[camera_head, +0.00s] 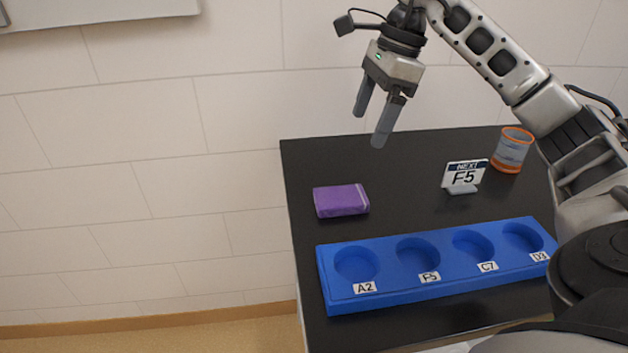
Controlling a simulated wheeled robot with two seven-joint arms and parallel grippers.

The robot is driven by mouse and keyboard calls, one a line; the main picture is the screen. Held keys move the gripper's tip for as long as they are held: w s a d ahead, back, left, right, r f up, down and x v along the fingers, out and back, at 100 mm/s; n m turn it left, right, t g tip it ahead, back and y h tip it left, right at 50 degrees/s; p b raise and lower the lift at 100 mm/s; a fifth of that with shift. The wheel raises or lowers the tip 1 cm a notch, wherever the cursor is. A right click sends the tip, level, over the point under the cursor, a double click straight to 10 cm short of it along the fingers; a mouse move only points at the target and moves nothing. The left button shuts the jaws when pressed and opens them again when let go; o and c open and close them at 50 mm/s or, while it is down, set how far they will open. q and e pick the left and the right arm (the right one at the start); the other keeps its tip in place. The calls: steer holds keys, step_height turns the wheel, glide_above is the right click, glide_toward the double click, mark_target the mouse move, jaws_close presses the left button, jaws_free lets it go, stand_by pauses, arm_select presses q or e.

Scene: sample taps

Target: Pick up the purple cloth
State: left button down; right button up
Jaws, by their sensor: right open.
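The purple cloth (341,201) lies folded flat on the black table, near its left edge, behind the blue rack. My right gripper (371,128) hangs above the back part of the table with its fingers pointing down. It is open and empty, higher than the cloth and apart from it. In the picture it appears above and slightly right of the cloth. The cloth is fully visible. My left gripper is not in view.
A blue rack (400,294) with round wells labelled A2, F5, C7 and D3 lies along the front. A sign (463,176) reading NEXT F5 and an orange-rimmed cup (511,150) stand at the back right. The black table (400,190) is clear between cloth and sign.

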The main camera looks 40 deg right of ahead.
steer(key=b, duration=0.1)
glide_above(341, 196)
steer(key=s+d, duration=0.1)
steer(key=s, duration=0.1)
steer(key=f, duration=0.9)
steer(key=shift+w+d, duration=0.2)
steer(key=shift+w, duration=0.05)
steer(key=shift+w+x, duration=0.15)
steer(key=shift+x, duration=1.4)
steer(key=shift+w+x, duration=0.15)
steer(key=shift+x, duration=1.4)
steer(key=shift+d, duration=0.2)
steer(key=c, duration=1.1)
